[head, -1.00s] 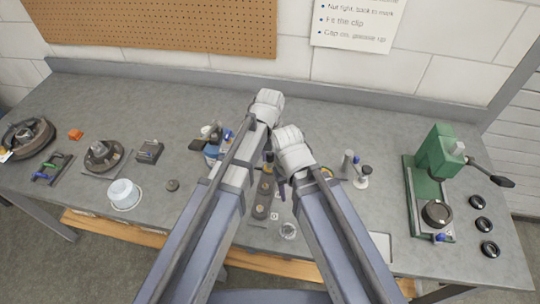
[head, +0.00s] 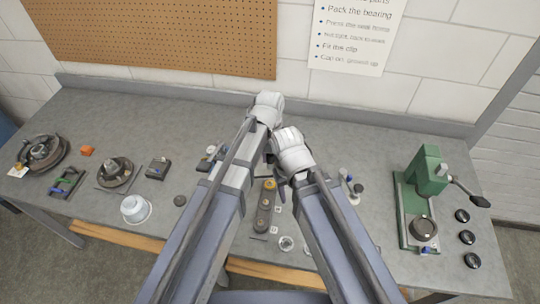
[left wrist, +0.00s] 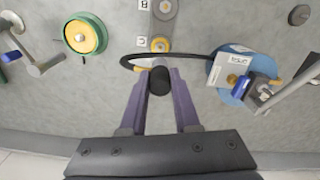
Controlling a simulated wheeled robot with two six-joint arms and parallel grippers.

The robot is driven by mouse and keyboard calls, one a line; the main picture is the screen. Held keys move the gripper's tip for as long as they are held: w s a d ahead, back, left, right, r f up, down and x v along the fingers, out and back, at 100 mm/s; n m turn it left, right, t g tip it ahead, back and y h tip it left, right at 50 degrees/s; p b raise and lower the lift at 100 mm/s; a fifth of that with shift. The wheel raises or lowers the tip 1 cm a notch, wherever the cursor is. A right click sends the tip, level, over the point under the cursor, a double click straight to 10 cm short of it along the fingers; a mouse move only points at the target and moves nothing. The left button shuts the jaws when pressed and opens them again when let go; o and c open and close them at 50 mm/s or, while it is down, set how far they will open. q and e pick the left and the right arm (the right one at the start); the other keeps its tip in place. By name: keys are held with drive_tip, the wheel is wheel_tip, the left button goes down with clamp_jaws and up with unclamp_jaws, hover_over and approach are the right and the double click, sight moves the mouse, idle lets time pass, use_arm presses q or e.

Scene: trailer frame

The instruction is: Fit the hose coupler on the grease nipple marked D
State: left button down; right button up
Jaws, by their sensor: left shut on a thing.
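My left gripper (left wrist: 159,88) has its purple fingers shut on the black cylindrical hose coupler (left wrist: 159,80). A black hose (left wrist: 190,54) curves from beside it to a blue round grease unit (left wrist: 232,92) on the right in the left wrist view. The coupler is close to the end of a grey bar with round nipples (left wrist: 164,12), where a yellow ring (left wrist: 160,45) shows. Letters B and C are beside the bar; I cannot make out D. The bar (head: 264,206) also shows in the head view. My right gripper's fingers are hidden behind its arm.
A green press (head: 424,185) stands at the right with several black rings (head: 466,237) beside it. My two arms cover the bench middle.

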use_arm(q)
drive_tip(key=shift+r+p, duration=1.55)
use_arm(e)
drive_tip(key=shift+r, duration=1.6)
